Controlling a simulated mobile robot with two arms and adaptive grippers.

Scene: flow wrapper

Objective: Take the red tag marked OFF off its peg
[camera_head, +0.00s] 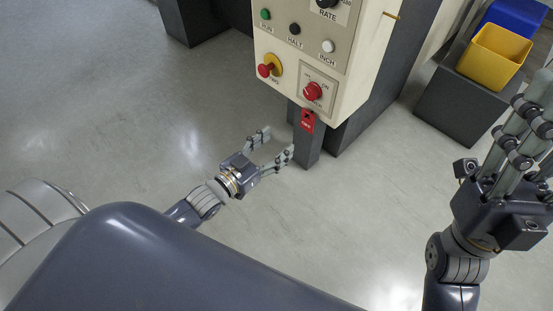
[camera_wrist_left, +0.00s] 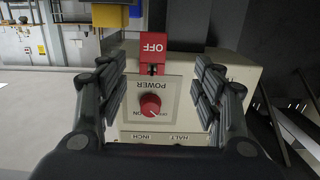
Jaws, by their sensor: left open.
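The red tag (camera_head: 307,121) marked OFF hangs at the lower edge of the cream control box, just under the red POWER knob (camera_head: 312,91). In the left wrist view the tag (camera_wrist_left: 153,47) appears upside down above the knob (camera_wrist_left: 150,105). The peg holding it cannot be made out. My left gripper (camera_head: 278,144) is open and empty, to the lower left of the tag, fingers pointing towards it. In its wrist view its fingers (camera_wrist_left: 158,85) frame the tag and knob from both sides, apart from them. My right gripper (camera_head: 532,95) is at the right edge, partly cut off.
The control box (camera_head: 281,80) carries several buttons and a red-and-yellow stop button (camera_head: 269,66). A dark post (camera_head: 307,150) stands below and behind the tag. A brass peg (camera_head: 391,15) sticks out of the box's side. A yellow bin (camera_head: 494,56) is at right. Floor at left is clear.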

